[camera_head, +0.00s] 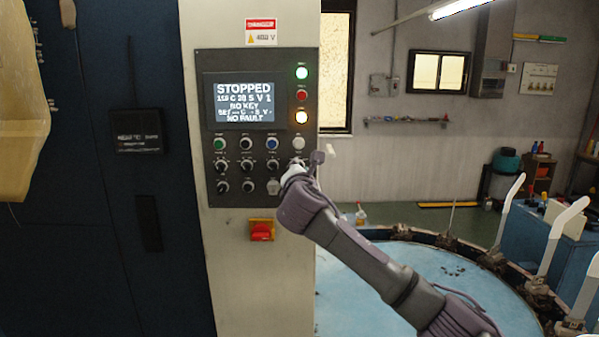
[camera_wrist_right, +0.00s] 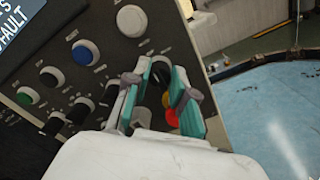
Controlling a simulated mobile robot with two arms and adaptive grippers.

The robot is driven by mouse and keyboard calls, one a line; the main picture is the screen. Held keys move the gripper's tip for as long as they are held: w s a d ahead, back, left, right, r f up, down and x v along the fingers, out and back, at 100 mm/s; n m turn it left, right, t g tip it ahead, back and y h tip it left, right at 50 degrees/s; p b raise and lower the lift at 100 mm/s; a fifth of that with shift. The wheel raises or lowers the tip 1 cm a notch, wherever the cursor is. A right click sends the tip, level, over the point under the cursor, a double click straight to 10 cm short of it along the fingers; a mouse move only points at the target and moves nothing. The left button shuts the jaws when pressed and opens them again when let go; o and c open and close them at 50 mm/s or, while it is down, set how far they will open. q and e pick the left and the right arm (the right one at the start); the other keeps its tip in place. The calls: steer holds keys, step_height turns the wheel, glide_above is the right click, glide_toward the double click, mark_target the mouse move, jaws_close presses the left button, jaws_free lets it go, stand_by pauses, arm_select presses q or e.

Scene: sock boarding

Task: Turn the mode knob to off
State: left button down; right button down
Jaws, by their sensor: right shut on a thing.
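The control panel (camera_head: 207,185) stands upright in the head view, with rows of buttons and black knobs under a screen. My right gripper (camera_head: 297,164) is at the panel's right edge, at the right end of the upper knob row. In the right wrist view its teal fingers (camera_wrist_right: 163,90) are shut around a black knob (camera_wrist_right: 160,70), below the white button (camera_wrist_right: 131,20). The knob's label cannot be read, and the fingers partly hide its pointer. My left gripper is not in view.
Other knobs (camera_head: 247,165) sit close on the left. A red switch (camera_head: 261,231) on a yellow plate is below the panel. A round blue table (camera_head: 370,270) with upright white arms is at right.

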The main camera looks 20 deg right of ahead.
steer(key=c, duration=1)
jaws_free()
steer(key=shift+o, duration=0.2)
steer(key=v, duration=1.2)
